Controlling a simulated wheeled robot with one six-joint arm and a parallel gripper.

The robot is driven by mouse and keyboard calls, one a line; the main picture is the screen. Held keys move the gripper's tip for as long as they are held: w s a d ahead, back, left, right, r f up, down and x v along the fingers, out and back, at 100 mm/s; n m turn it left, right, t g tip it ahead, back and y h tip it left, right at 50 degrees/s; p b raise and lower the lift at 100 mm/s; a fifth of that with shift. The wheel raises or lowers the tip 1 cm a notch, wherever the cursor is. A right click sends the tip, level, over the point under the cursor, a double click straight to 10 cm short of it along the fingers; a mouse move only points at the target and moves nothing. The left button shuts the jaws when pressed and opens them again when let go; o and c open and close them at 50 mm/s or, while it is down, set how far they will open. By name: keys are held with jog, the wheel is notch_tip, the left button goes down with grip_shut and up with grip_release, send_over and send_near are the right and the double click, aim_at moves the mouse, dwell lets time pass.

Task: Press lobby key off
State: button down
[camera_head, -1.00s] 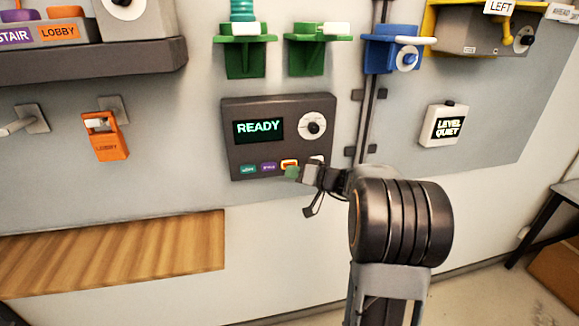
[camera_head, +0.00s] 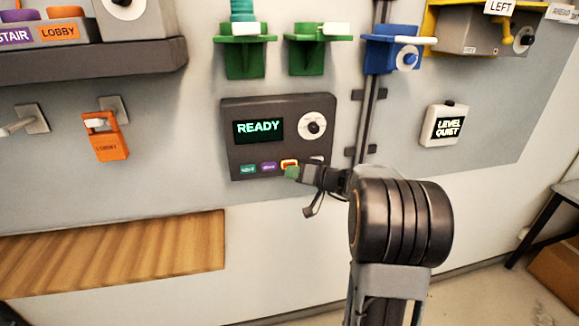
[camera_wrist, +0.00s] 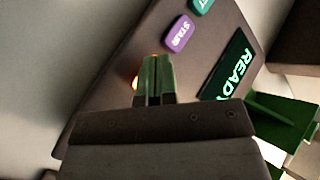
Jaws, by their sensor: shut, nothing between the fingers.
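A dark grey paging panel (camera_head: 240,108) on the wall has a screen (camera_head: 259,130) reading READY in green. Along its lower edge are a teal key (camera_head: 248,169), a purple key (camera_head: 268,166) and an orange key (camera_head: 289,162) with a bright glowing rim. My gripper (camera_head: 291,172) is shut and empty, its green fingertips at the lower edge of the orange key. In the wrist view the shut fingers (camera_wrist: 155,62) cover most of that key, with only a glow (camera_wrist: 135,83) beside them. Whether they touch it I cannot tell. The purple key (camera_wrist: 180,34) reads STAIR.
A round dial (camera_head: 314,126) is on the panel's right. An orange LOBBY tag (camera_head: 110,148) hangs at left. Green brackets (camera_head: 245,62) and a blue bracket (camera_head: 385,58) stick out above. A LEVEL QUIET box (camera_head: 444,126) is at right. A wooden shelf (camera_head: 120,255) is lower left.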

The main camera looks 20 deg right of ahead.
jog(key=shift+w+f+b, duration=0.1)
jog(key=shift+w+b, duration=0.15)
jog(key=shift+b, duration=0.3)
jog(key=shift+w+d, duration=0.1)
jog(key=shift+w, duration=0.1)
jog(key=shift+s+b, duration=0.25)
jog(key=shift+b, duration=0.55)
jog(key=shift+s+b, duration=0.2)
jog(key=shift+b, duration=0.1)
jog(key=s+a+b, duration=0.1)
jog(key=s+b, duration=0.4)
jog(key=s, duration=0.1)
jog(key=shift+a, duration=0.2)
dwell(0.7)
